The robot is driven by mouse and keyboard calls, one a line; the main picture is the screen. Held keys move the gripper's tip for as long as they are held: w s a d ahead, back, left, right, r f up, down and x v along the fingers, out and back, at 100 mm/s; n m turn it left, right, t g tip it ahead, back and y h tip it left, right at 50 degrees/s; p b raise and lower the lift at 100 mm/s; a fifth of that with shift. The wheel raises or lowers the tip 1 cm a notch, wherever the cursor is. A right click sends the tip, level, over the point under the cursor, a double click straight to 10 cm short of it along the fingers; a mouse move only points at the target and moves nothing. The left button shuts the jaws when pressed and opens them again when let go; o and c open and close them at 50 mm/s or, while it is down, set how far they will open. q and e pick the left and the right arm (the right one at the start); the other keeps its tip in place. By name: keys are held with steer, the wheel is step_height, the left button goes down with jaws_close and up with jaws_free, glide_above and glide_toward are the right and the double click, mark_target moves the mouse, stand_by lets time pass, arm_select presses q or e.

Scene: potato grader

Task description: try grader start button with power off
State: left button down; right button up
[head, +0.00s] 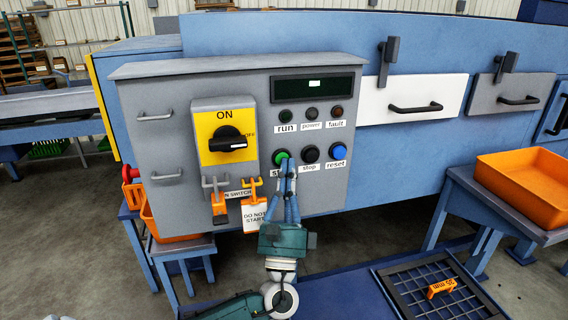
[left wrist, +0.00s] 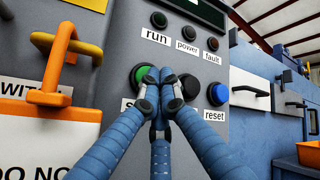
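The green start button (head: 280,157) is on the grey control panel, its label partly covered by my fingers. My left gripper (head: 288,163) has its fingers closed together, with the tips at the button's right side. In the left wrist view the fingertips (left wrist: 152,77) overlap the green button (left wrist: 138,76); I cannot tell whether they press it. The black main switch knob (head: 228,140) on its yellow plate has its white pointer toward OFF. The run (head: 284,115), power (head: 312,113) and fault (head: 337,112) lamps look dark. My right gripper is out of view.
Black stop (head: 310,154) and blue reset (head: 339,151) buttons sit right of the start button. An orange lock and a "DO NOT START" tag (head: 255,217) hang below the switch, left of my fingers. An orange crate (head: 525,185) stands at right.

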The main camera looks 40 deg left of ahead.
arm_select(q)
steer(key=shift+a+r, duration=0.3)
steer(key=shift+a, duration=0.15)
steer(key=shift+d+f, duration=0.1)
steer(key=shift+d, duration=0.05)
steer(key=s+d, duration=0.1)
steer(key=d, duration=0.1)
steer(key=s+d+b, duration=0.1)
steer(key=s+d, duration=0.1)
steer(key=shift+s+f, duration=0.15)
steer(key=shift+f, duration=0.25)
stand_by(0.5)
